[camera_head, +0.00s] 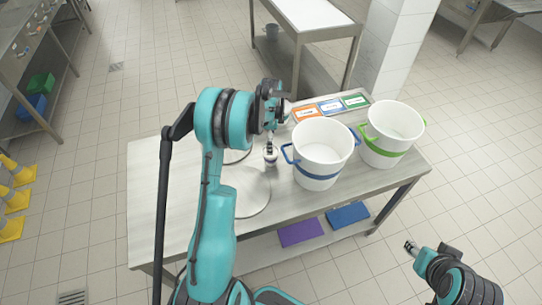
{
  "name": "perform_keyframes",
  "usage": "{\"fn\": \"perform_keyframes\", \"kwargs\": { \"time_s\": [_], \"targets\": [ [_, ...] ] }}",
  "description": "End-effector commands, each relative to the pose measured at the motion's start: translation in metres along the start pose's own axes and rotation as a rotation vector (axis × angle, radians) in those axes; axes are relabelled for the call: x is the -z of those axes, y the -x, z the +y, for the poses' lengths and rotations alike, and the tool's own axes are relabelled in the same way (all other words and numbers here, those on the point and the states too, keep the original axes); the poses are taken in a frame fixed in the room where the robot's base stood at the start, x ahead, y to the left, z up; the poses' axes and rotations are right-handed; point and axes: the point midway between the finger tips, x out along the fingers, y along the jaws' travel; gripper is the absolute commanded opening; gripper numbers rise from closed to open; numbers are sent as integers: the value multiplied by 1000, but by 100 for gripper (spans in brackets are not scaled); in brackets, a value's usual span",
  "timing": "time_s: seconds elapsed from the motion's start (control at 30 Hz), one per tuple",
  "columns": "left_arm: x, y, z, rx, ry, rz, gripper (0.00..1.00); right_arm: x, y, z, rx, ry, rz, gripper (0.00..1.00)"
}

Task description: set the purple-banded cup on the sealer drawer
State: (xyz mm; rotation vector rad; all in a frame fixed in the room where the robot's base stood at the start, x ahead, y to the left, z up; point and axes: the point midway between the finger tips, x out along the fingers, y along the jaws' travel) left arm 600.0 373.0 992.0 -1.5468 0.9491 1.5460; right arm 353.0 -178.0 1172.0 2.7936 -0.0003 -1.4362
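I cannot make out a purple-banded cup or a sealer drawer for certain. My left arm reaches over the steel table, and its gripper (271,138) points down above the table top. A small pale object with a dark band (270,154) shows just under it. It is too small to tell what it is or whether the gripper holds it. My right gripper (410,247) is off the table's right side at the lower right, with nothing visible at its tip. Its finger gap is too small to judge.
A white bucket with a blue band (322,146) and one with a green band (393,127) stand on the table's right half. Orange, blue and green labels (331,106) lie behind them. A round metal plate (254,198) lies at the front, partly behind my arm.

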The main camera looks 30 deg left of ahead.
Motion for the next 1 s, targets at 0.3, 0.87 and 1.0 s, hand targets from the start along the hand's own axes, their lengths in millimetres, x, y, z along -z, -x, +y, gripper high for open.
{"fn": "perform_keyframes", "kwargs": {
  "time_s": [0.3,0.87,1.0],
  "targets": [
    [-1,-43,1,0,2,0,87,-3,-5,0,0,0,0,40],
    [-1,-50,1,0,2,0,29,-4,-5,0,0,0,0,40],
    [-1,-50,1,0,2,0,24,-4,-5,0,0,0,0,40]
  ]
}}
